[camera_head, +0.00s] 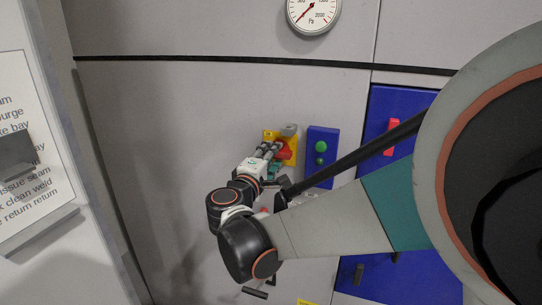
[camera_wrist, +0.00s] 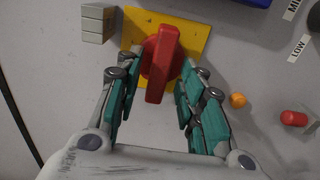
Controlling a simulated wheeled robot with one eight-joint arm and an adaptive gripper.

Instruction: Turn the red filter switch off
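The red filter switch (camera_wrist: 160,62) is a rotary handle on a yellow plate (camera_wrist: 192,38) fixed to the grey wall. Its handle points nearly straight up and down in the wrist view, leaning slightly. In the head view the red switch (camera_head: 286,151) is partly hidden behind my gripper (camera_head: 271,151). In the wrist view my gripper (camera_wrist: 161,78) is open, with its teal fingers on either side of the red handle. Gaps show between the fingers and the handle, so I see no firm grip.
A grey block (camera_wrist: 98,23) sits left of the plate. An orange knob (camera_wrist: 238,100) and a red knob (camera_wrist: 293,118) lie to the right. A blue box with green buttons (camera_head: 321,146) and a blue cabinet (camera_head: 411,190) are right of the switch. A gauge (camera_head: 312,14) is above.

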